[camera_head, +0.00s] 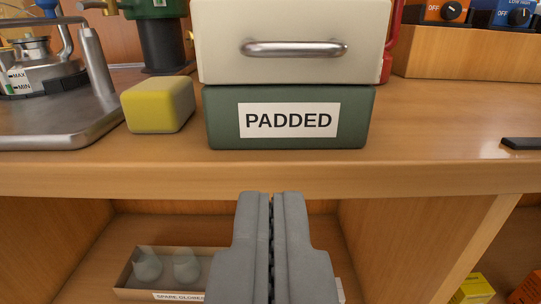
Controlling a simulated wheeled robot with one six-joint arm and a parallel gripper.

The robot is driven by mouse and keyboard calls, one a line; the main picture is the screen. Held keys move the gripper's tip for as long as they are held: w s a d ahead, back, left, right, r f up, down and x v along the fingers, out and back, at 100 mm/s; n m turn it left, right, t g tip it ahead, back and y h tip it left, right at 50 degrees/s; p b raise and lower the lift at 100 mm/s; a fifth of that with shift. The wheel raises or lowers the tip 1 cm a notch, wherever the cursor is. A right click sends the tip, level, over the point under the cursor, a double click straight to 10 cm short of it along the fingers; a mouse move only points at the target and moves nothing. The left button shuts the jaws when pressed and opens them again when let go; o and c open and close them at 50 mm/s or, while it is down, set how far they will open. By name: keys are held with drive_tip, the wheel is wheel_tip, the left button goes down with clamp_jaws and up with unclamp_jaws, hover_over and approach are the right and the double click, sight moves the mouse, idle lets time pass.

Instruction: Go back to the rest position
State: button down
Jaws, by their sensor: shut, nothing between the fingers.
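My gripper (271,198) is at the bottom middle of the view. Its two grey fingers are shut together with nothing between them. It points toward the front edge of the wooden counter (430,170), and appears apart from the things on it. A green box labelled PADDED (220,118) stands on the counter above the fingertips in the picture. A cream drawer unit (300,20) with a metal handle sits on top of the green box.
A yellow block (158,105) stands left of the green box, beside a metal tray (75,125) with a stove. Control boxes with knobs (445,10) sit at the back right. Below, a shelf holds a SPARE GLOBES box (125,272). The counter's right part is mostly clear.

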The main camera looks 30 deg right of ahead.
drive_tip(key=d+f+n+g+y, duration=0.1)
drive_tip(key=d+n+g+y, duration=0.15)
drive_tip(key=d, duration=0.45)
drive_tip(key=d+f+n+g+y, duration=0.1)
drive_tip(key=d+f+g+y, duration=0.2)
drive_tip(key=d, duration=0.5)
drive_tip(key=s+d+r+n+t+y, duration=0.1)
drive_tip(key=s+d+r+t, duration=0.1)
drive_tip(key=r, duration=0.5)
drive_tip(key=s+d+r+n+t+y, duration=0.1)
drive_tip(key=s+d+r+t, duration=0.1)
drive_tip(key=r, duration=0.5)
drive_tip(key=s+d+r+n+t+y, duration=0.1)
drive_tip(key=s+d+r+t, duration=0.1)
drive_tip(key=r, duration=0.6)
drive_tip(key=d+t, duration=0.1)
drive_tip(key=d, duration=0.1)
drive_tip(key=shift+s+d+y, duration=0.35)
drive_tip(key=shift+s+d, duration=0.05)
drive_tip(key=shift+t, duration=0.25)
